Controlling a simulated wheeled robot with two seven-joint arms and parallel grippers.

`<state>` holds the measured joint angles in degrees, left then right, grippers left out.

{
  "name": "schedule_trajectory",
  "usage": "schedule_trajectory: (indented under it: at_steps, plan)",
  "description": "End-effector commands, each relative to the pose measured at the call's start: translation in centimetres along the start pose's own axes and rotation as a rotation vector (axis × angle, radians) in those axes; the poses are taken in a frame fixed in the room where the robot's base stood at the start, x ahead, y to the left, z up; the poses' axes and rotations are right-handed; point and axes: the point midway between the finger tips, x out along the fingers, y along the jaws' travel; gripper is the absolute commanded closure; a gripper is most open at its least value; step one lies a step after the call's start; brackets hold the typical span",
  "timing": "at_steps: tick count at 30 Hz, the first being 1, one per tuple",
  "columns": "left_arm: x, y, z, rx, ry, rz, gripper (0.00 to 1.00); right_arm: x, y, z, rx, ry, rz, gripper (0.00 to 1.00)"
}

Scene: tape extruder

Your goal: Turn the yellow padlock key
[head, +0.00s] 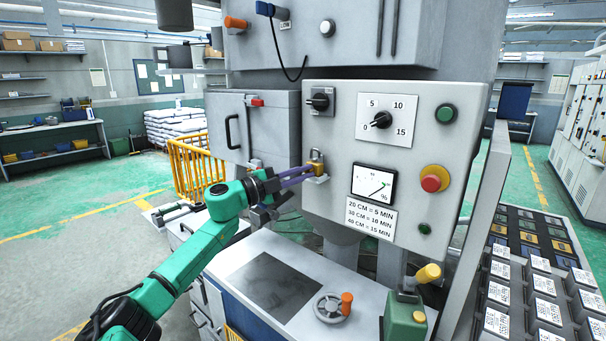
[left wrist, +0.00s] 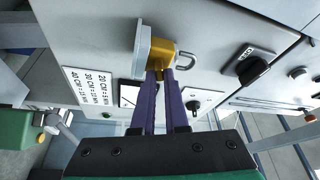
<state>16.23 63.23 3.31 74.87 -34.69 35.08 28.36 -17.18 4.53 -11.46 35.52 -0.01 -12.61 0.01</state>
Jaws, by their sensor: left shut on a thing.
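The yellow padlock (head: 317,166) sits on a small light bracket at the left edge of the machine's front panel, its grey shackle upward. In the left wrist view the padlock (left wrist: 160,59) shows with its shackle to the right. My left gripper (head: 308,171) reaches in from the left with its purple fingers at the padlock. In the left wrist view the fingertips (left wrist: 160,76) are close together at the padlock's keyed side. The key itself is mostly hidden between them. My right gripper is not in view.
The grey panel (head: 407,225) carries a dial (head: 381,119), a black switch (head: 320,101), a red-yellow button (head: 434,178) and a gauge (head: 374,187). Below is a work surface with a handwheel (head: 332,306). A cabinet door with a black handle (head: 229,131) stands left of the padlock.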

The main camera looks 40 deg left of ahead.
Motion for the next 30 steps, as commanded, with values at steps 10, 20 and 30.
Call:
schedule_trajectory:
  at_steps: [10, 20, 30]
  plan:
    - [0.02, 0.12, -0.01, -0.002, 0.001, 0.002, 0.57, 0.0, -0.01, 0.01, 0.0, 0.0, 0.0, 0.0]
    - [0.05, 0.42, 0.0, -0.003, 0.002, 0.007, 0.57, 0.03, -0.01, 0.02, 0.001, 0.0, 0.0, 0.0]
    - [0.15, 0.68, -0.17, -0.402, 0.005, -0.156, 0.57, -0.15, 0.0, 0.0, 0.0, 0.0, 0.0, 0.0]
